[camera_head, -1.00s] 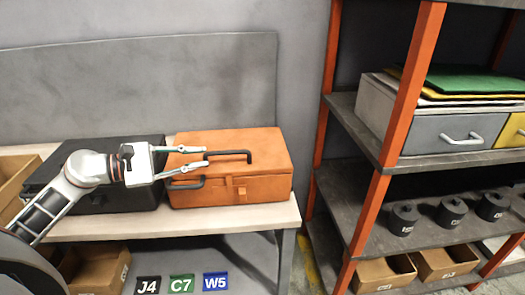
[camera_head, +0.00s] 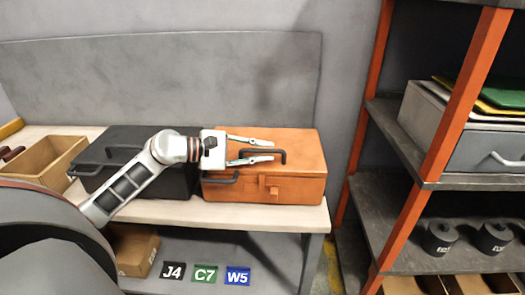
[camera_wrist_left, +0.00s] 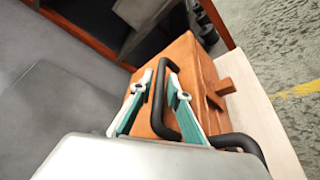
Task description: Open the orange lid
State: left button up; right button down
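The orange box (camera_head: 300,185) stands on the bench with its orange lid (camera_head: 300,142) shut. A black bar handle (camera_head: 281,152) is on the lid, and an orange latch (camera_head: 271,190) is on the front. My left gripper (camera_head: 272,150) reaches over the lid from the left with its fingers apart. In the left wrist view, the lid handle (camera_wrist_left: 158,100) runs between the two spread fingertips (camera_wrist_left: 160,78); I cannot tell whether either finger touches it. A second black handle (camera_head: 222,179) shows at the box's front left. My right gripper is out of view.
A black case (camera_head: 120,142) stands left of the orange box, partly behind my left arm. An open cardboard bin (camera_head: 50,162) is further left. An orange-posted shelf rack (camera_head: 410,225) stands to the right, across a gap. A grey wall panel rises behind.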

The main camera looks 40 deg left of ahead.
pick_arm(q)
grip_shut()
